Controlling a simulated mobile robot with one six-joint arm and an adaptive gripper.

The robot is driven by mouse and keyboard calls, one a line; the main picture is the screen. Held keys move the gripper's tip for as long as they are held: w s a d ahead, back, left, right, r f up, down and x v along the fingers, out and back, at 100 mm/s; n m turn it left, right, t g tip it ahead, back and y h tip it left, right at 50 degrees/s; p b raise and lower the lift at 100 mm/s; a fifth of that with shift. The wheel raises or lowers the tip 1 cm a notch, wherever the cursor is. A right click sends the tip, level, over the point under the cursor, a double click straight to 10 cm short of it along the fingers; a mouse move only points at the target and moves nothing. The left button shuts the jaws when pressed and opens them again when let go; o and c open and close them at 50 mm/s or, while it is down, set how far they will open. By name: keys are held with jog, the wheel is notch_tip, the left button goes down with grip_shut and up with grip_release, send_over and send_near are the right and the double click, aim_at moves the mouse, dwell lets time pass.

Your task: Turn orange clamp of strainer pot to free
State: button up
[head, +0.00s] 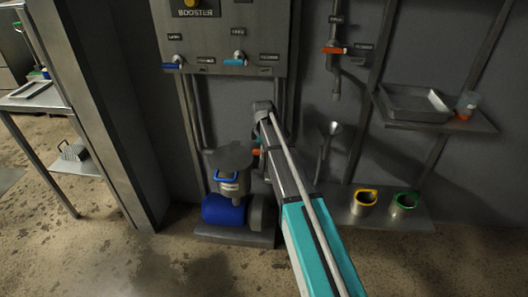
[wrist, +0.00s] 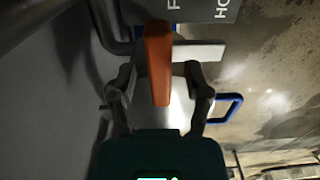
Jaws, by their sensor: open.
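The strainer pot (head: 230,183) stands low under the booster panel in the head view, with a blue handle and a wide grey lid. Its orange clamp (wrist: 157,60) is a long flat bar in the wrist view. A sliver of orange (head: 257,152) shows beside my arm in the head view. My gripper (wrist: 159,72) is open, with one finger on each side of the clamp. I cannot tell whether either finger touches it. The blue handle (wrist: 230,107) shows to the right of the gripper. My arm hides most of the gripper in the head view.
A blue motor (head: 222,211) sits below the pot on a grey base. The booster panel (head: 225,40) with blue-handled valves hangs above. A low shelf at right holds yellow-rimmed (head: 364,201) and green-rimmed (head: 403,204) pots. A metal tray (head: 412,104) lies on an upper shelf.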

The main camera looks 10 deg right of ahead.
jog(key=shift+m, duration=0.5)
jog(key=m, duration=0.3)
jog(key=shift+m, duration=0.3)
jog(key=m, duration=0.4)
jog(key=shift+r+m+p, duration=0.35)
jog(key=shift+m+p, duration=0.05)
notch_tip(320, 180, up, 14)
jog(key=p, duration=1.4)
jog(key=s+r+m+p, duration=0.1)
jog(key=s+m, duration=0.4)
jog(key=s, duration=2.1)
jog(key=shift+s+r, duration=0.2)
jog(key=shift+s, duration=0.05)
